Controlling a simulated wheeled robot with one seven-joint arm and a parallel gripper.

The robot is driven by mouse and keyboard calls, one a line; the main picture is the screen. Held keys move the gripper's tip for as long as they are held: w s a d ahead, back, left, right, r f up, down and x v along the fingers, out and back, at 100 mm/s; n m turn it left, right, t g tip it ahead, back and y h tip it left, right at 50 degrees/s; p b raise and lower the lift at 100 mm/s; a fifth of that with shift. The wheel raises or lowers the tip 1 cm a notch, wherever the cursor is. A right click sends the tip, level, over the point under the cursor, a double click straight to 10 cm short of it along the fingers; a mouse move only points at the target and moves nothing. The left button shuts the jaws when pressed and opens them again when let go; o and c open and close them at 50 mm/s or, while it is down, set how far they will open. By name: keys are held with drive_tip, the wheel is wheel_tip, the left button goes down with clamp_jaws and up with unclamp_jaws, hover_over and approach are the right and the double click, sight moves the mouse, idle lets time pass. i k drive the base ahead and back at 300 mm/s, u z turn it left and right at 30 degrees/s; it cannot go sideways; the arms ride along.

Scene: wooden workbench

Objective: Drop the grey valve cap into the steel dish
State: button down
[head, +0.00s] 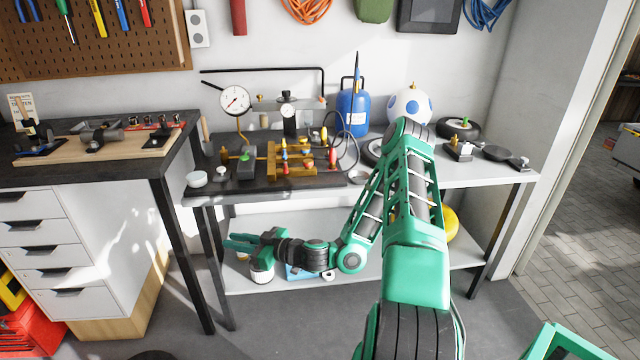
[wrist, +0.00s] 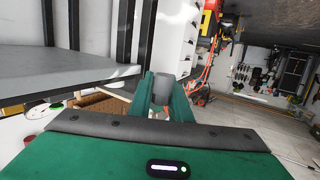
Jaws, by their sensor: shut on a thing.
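My gripper (head: 240,243) is below bench-top height, in front of the bench's left part, pointing left. In the wrist view its green fingers (wrist: 165,97) are shut on a grey cylindrical piece, which looks like the grey valve cap (wrist: 164,84). The cap cannot be made out in the head view. A small round pale bowl (head: 196,179) sits at the bench's front left corner. A small shallow metallic dish (head: 360,176) lies near the front edge, beside my arm. I cannot tell for sure which is the steel dish. Both are apart from my gripper.
The bench top (head: 470,180) carries a brass valve assembly (head: 290,160), a dial gauge (head: 236,100), and a blue gas bottle (head: 353,112). A lower shelf (head: 240,285) holds a white jar (head: 263,272). A drawer cabinet (head: 60,250) stands to the left.

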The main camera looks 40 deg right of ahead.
sight(359, 178)
drive_tip(key=u, duration=0.5)
drive_tip(key=k, duration=1.3)
drive_tip(key=z, duration=0.5)
drive_tip(key=i, duration=1.05)
